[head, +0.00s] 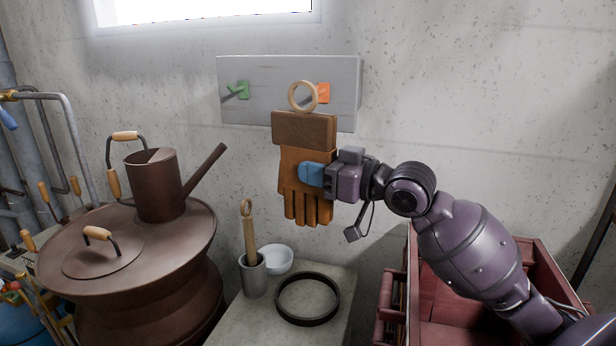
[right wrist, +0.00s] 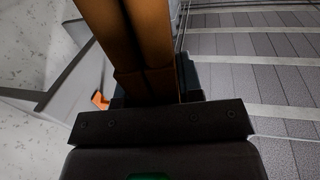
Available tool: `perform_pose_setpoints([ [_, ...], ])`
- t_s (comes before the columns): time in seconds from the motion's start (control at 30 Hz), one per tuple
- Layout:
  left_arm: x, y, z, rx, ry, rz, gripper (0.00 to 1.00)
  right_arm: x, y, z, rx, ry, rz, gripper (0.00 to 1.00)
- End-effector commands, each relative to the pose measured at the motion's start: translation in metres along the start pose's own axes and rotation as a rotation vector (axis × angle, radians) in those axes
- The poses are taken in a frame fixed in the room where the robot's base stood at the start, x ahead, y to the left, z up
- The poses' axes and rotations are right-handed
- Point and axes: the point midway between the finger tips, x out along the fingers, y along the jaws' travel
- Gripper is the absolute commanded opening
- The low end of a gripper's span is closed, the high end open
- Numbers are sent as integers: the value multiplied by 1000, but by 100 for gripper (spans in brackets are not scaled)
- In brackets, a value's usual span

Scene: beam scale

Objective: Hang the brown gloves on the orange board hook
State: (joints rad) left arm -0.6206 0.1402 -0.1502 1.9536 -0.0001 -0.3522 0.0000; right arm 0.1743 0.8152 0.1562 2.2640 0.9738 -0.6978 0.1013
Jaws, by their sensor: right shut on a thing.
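The brown gloves (head: 305,165) hang upright with fingers down and a wooden ring (head: 303,96) at the top. My right gripper (head: 314,174) is shut on the gloves from the right side; they also fill the middle of the right wrist view (right wrist: 145,45). A grey board (head: 288,70) on the wall carries a green hook (head: 240,89) and an orange hook (head: 323,91). The ring appears just left of the orange hook's plate and overlaps its peg in the head view; I cannot tell whether the peg passes through. Orange also shows in the right wrist view (right wrist: 100,100). My left gripper is not in view.
Below stands a concrete block (head: 248,322) with a black ring (head: 308,299), a white bowl (head: 275,259) and a grey cup (head: 253,275) holding a wooden handle. A brown watering can (head: 156,182) stands on a round drum at left. A red cart (head: 450,330) is at lower right.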

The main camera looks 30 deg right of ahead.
Motion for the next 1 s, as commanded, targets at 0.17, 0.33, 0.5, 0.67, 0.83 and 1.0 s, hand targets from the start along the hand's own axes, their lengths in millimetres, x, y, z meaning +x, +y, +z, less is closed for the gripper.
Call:
perform_pose_setpoints([
  [0.17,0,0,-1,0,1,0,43,1,2,0,-1,1,-5,6],
  [0.33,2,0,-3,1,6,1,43,3,11,0,0,1,-5,6],
  [0.5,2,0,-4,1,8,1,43,6,22,0,0,1,-5,6],
  [0.67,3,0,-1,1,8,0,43,8,32,0,-2,2,-4,6],
  [0.83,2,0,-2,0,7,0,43,8,31,0,-1,1,-5,6],
  [1.0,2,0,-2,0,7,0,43,8,32,0,-2,1,-5,6],
])
